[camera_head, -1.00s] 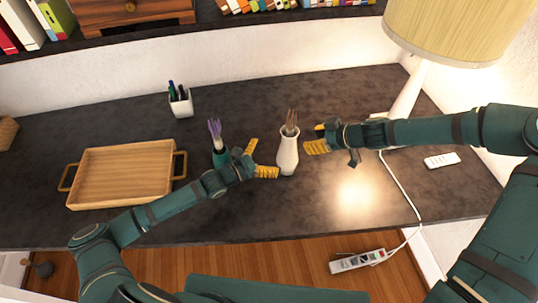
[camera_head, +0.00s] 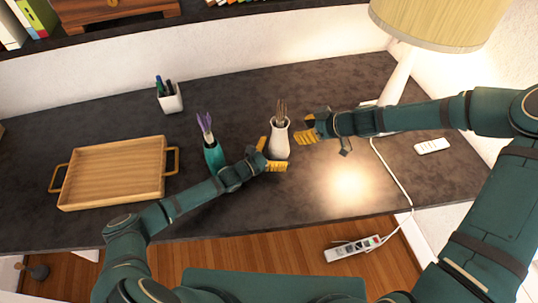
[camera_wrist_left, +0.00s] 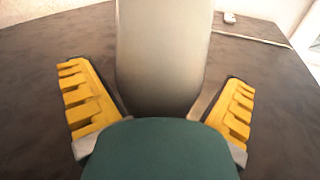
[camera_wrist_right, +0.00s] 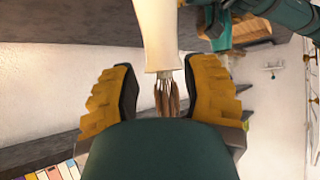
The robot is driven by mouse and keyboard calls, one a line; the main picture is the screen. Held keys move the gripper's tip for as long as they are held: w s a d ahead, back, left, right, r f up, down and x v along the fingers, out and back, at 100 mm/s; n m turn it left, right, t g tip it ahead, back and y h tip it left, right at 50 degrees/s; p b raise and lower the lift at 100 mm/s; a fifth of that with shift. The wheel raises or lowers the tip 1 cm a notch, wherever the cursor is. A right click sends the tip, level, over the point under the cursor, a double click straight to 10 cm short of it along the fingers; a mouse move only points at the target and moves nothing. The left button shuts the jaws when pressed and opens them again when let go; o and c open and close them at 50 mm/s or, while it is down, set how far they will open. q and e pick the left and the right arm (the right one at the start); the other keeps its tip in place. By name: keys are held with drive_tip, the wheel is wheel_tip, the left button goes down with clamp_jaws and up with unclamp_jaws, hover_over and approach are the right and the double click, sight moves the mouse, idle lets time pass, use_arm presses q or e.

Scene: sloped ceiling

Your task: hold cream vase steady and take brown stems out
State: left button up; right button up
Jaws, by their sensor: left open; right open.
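The cream vase (camera_head: 279,142) stands upright on the dark desk, with brown stems (camera_head: 281,110) rising from its mouth. My left gripper (camera_head: 270,158) is open at the vase's lower body; in the left wrist view the vase (camera_wrist_left: 162,55) stands between the open yellow fingers (camera_wrist_left: 160,105), with no clear contact. My right gripper (camera_head: 306,132) is open to the right of the vase, apart from it. In the right wrist view the stems (camera_wrist_right: 167,95) and the vase mouth (camera_wrist_right: 158,62) show beyond and between the open fingers (camera_wrist_right: 165,95).
A teal vase (camera_head: 213,156) with purple flowers stands left of my left gripper. A wooden tray (camera_head: 112,205) lies further left, and a white pen cup (camera_head: 171,102) stands behind. A lamp (camera_head: 399,75), its cable and a white remote (camera_head: 432,146) are at the right.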

use_arm(q)
drive_tip(key=shift+w+d, duration=0.2)
drive_tip(key=shift+d, duration=0.05)
drive_tip(key=c, duration=1.2)
use_arm(e)
drive_tip(key=o, duration=0.4)
drive_tip(key=a+r+n+g+h, duration=0.1)
drive_tip(key=a+r+n+g, duration=0.1)
drive_tip(key=r, duration=0.1)
drive_tip(key=a+r+n+g+h, duration=0.1)
drive_tip(key=a+r+n+g, duration=0.1)
drive_tip(key=a+r, duration=0.1)
drive_tip(key=a+r+n+g+h, duration=0.2)
drive_tip(key=a+r+n, duration=0.1)
drive_tip(key=r, duration=0.2)
drive_tip(key=shift+s+a+r, duration=0.1)
drive_tip(key=shift+s+r, duration=0.05)
drive_tip(key=shift+s, duration=0.15)
wheel_tip(320, 180, up, 4)
drive_tip(key=n+t+h, duration=0.1)
drive_tip(key=n+h, duration=0.1)
drive_tip(key=h, duration=0.3)
hover_over(280, 119)
drive_tip(key=shift+w+r, duration=0.2)
drive_tip(key=shift+w, duration=0.25)
wheel_tip(280, 119, down, 12)
drive_tip(key=shift+w+r, duration=0.1)
drive_tip(key=shift+r, duration=0.1)
